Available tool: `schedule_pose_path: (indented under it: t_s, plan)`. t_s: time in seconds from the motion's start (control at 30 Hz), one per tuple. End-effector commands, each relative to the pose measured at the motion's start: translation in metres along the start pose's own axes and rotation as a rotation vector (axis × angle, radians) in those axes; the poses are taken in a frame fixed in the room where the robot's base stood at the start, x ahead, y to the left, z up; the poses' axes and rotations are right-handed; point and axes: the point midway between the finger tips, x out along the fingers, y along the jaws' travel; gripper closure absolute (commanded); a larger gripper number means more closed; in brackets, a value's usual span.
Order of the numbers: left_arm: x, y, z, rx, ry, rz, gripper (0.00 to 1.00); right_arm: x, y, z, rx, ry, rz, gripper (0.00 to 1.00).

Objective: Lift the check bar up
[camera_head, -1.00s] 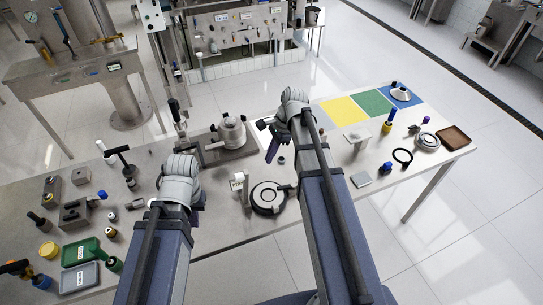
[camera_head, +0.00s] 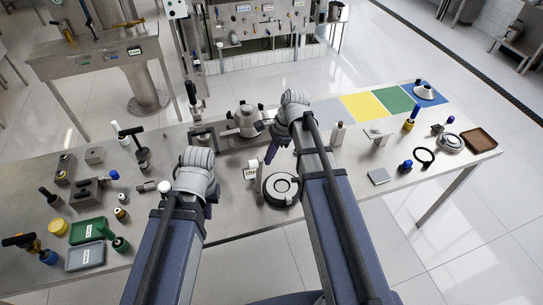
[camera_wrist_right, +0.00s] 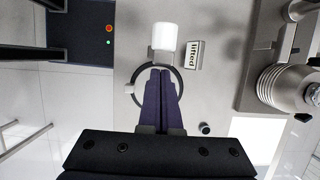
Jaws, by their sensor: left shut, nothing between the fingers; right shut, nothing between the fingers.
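A round black disc device (camera_head: 281,188) with a pale centre lies on the table below my right gripper. A white upright cylinder (camera_head: 252,164) stands at its left, beside a small plate reading "lifted" (camera_wrist_right: 193,54). In the right wrist view, the white cylinder (camera_wrist_right: 165,37) is just beyond my fingertips, and a dark ring (camera_wrist_right: 179,83) shows around the fingers. I cannot tell which part is the check bar. My right gripper (camera_head: 271,153) is shut and empty, pointing down; its fingers fill the wrist view's middle (camera_wrist_right: 161,72). My left gripper (camera_head: 213,193) is shut and empty, mostly hidden behind its wrist.
A metal pot-like fixture (camera_head: 247,121) stands behind the disc device. Green (camera_head: 87,231) and grey (camera_head: 85,257) trays and several small tools are at the left.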

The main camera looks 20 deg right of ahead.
Motion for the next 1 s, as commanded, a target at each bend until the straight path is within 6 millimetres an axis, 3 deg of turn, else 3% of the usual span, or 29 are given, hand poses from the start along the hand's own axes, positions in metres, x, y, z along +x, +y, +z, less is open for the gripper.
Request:
schedule_pose_path:
  t_s: [0.17,0.4,0.77,1.0]
  plan:
    - [-0.001,0.000,0.000,0.000,0.000,0.000,1.00,0.000,0.000,0.002,-0.001,0.000,0.000,1.00]
    - [-0.005,0.000,0.000,-0.001,0.000,0.000,1.00,0.003,0.000,0.023,-0.002,-0.001,0.001,1.00]
    - [-0.004,0.000,0.000,-0.001,0.000,0.000,1.00,0.003,0.000,0.022,-0.002,-0.003,0.001,1.00]
    - [-0.004,0.000,0.000,-0.001,0.000,0.000,1.00,-0.002,-0.002,0.008,-0.002,-0.002,0.001,1.00]
